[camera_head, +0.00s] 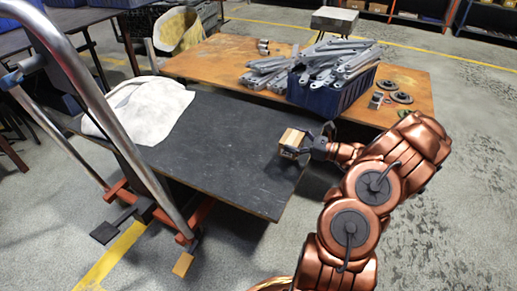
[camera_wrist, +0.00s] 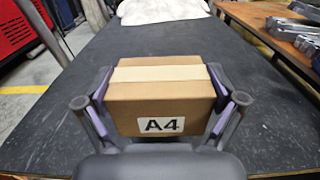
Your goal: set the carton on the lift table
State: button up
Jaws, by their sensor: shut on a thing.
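The carton (camera_head: 292,138) is a small brown box with a pale tape strip and an "A4" label; it also shows large in the wrist view (camera_wrist: 160,98). My gripper (camera_head: 297,148) is shut on it, with one finger on each side in the wrist view (camera_wrist: 160,88). The carton is upright, over the right part of the lift table's dark top (camera_head: 215,135). I cannot tell whether its underside touches the top. The lift table has a curved metal handle and a red frame at the left.
A white cloth (camera_head: 137,108) lies on the lift table's far left part. Behind is a wooden table (camera_head: 215,60) with a blue crate (camera_head: 330,92) full of grey brackets and some round metal parts (camera_head: 397,97). The middle of the dark top is clear.

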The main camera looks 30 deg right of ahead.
jog(key=w+a, duration=0.2)
jog(key=w+a+b, duration=0.1)
jog(key=a, duration=0.2)
jog(key=w+a+b, duration=0.1)
jog(key=w+a, duration=0.1)
jog(key=shift+w+a+f, duration=0.3)
jog(key=shift+a+f, duration=0.05)
jog(key=shift+f, duration=0.05)
jog(key=shift+w+a+f+b, duration=0.1)
jog(key=shift+a+f+b, duration=0.05)
jog(key=shift+f+b, duration=0.65)
jog(key=shift+w+a+f+b, duration=0.15)
jog(key=shift+f+b, duration=0.3)
jog(key=shift+f, duration=0.55)
jog(key=shift+f, duration=0.15)
jog(key=o, duration=1)
